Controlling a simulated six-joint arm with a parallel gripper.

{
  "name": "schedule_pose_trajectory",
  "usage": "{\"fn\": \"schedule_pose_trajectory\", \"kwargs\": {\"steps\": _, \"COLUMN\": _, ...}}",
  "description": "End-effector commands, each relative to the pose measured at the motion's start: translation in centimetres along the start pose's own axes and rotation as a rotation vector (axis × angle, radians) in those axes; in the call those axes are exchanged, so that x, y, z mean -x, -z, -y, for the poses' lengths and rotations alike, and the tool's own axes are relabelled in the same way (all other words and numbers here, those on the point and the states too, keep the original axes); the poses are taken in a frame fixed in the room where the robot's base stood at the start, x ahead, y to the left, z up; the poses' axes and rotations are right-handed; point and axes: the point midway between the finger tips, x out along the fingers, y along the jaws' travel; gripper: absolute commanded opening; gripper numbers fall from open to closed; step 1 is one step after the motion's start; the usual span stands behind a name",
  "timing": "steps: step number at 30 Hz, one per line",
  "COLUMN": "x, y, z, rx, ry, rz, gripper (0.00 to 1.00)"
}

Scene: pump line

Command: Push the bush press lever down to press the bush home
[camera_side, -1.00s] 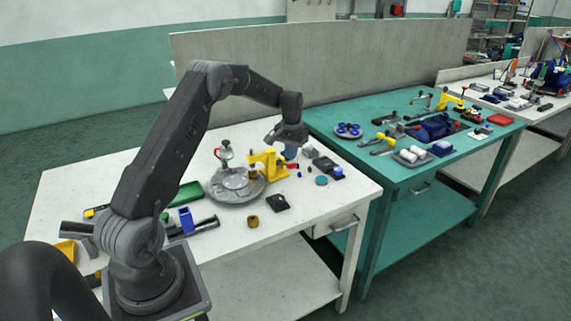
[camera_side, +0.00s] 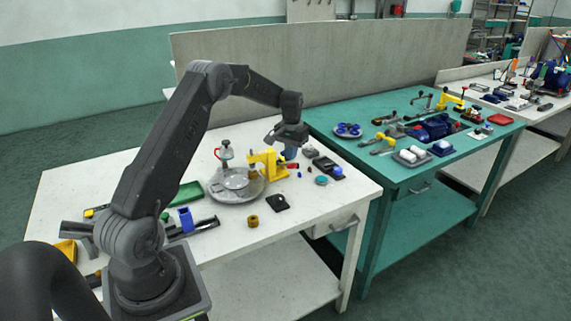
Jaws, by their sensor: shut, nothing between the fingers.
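The yellow bush press (camera_side: 264,165) stands on the white bench, just right of a round grey plate. Its lever appears to be the bar with a red grip (camera_side: 292,166), sticking out low on the right side. My gripper (camera_side: 275,140) is shut and empty, just above the press. I cannot tell whether it touches any part of the press. The bush is too small or hidden to make out.

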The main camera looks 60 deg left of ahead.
Motion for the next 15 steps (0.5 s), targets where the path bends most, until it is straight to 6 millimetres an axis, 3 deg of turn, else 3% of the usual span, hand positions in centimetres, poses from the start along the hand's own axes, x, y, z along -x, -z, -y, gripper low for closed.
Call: {"fn": "schedule_pose_trajectory", "kwargs": {"steps": 15, "x": -1.2, "y": 0.0, "z": 0.0, "rx": 0.0, "ry": 0.0, "rz": 0.0, "gripper": 0.0}}
